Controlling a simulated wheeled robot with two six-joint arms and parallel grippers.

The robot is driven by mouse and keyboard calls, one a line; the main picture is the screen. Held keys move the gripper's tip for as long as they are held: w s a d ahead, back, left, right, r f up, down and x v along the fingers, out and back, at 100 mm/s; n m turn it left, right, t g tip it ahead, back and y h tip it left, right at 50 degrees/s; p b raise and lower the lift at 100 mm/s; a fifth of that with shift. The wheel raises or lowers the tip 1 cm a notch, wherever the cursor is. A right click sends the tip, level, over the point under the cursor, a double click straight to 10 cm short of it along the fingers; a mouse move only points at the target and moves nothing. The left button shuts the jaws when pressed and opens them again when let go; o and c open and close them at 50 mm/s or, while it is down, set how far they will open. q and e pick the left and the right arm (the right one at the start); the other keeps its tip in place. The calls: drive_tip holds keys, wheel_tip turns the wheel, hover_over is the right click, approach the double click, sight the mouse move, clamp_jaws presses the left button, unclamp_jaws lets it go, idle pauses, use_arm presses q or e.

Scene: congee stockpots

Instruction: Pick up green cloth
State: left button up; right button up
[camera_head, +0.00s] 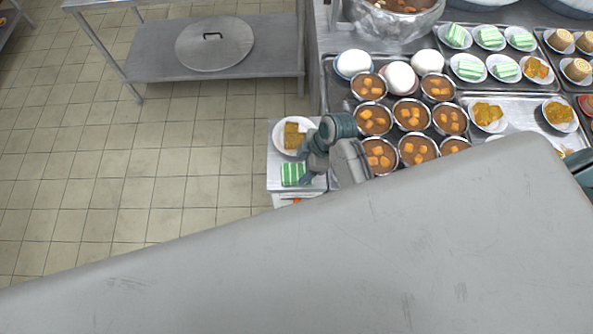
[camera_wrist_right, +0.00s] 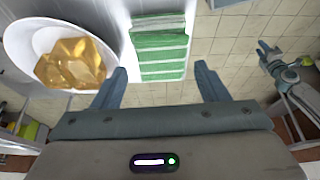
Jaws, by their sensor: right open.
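The green cloth (camera_head: 292,173) is a folded green cloth with white stripes. A small arm end, seemingly my left gripper (camera_wrist_right: 268,48), shows at the upper right of the wrist view.
The white plate of food (camera_head: 280,136) sits close to the cloth; it also shows in the wrist view (camera_wrist_right: 42,42). Several bowls of brown congee (camera_head: 412,115) stand on a tray to the right. A low metal shelf (camera_head: 150,55) stands at the back left. The tiled floor is clear.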

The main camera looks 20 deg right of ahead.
sight(298, 171)
drive_tip(key=p+x, duration=0.1)
drive_tip(key=x, duration=0.2)
drive_tip(key=shift+a, duration=0.15)
drive_tip(key=shift+a+f+p, duration=0.15)
drive_tip(key=shift+f+p, duration=0.15)
drive_tip(key=shift+f, duration=0.2)
drive_tip(key=shift+f, duration=0.25)
drive_tip(key=shift+c, duration=0.5)
drive_tip(key=c, duration=0.7)
